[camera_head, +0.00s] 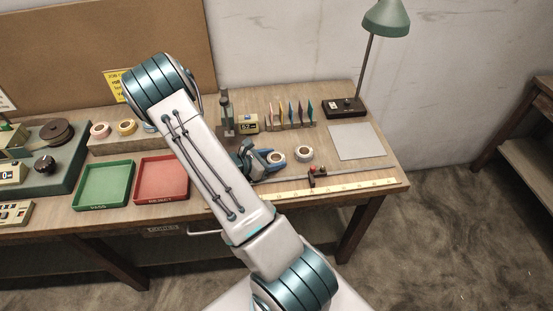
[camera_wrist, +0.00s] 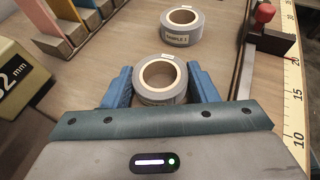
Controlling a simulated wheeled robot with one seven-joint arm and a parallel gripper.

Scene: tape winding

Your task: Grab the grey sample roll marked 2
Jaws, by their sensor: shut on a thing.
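In the wrist view, a grey tape roll (camera_wrist: 160,97) with a pale inner core lies flat between the blue fingers of my gripper (camera_wrist: 159,72). The gripper is shut on it, one finger on each side. The writing on this roll is hidden or too small to read. A second grey roll (camera_wrist: 180,38) stands apart, just beyond; its label seems to read SAMPLE 1. In the head view, my gripper (camera_head: 275,154) is low at the table with the held roll (camera_head: 276,163), and the other roll (camera_head: 304,159) lies to its right.
A ruler strip (camera_head: 330,189) and a rail with a red-knobbed slider (camera_head: 312,176) run along the front. A yellow gauge (camera_head: 248,123) and coloured upright cards (camera_head: 290,113) stand behind. Green (camera_head: 104,204) and red (camera_head: 160,197) trays lie left. A grey mat (camera_head: 357,142) is bare at right.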

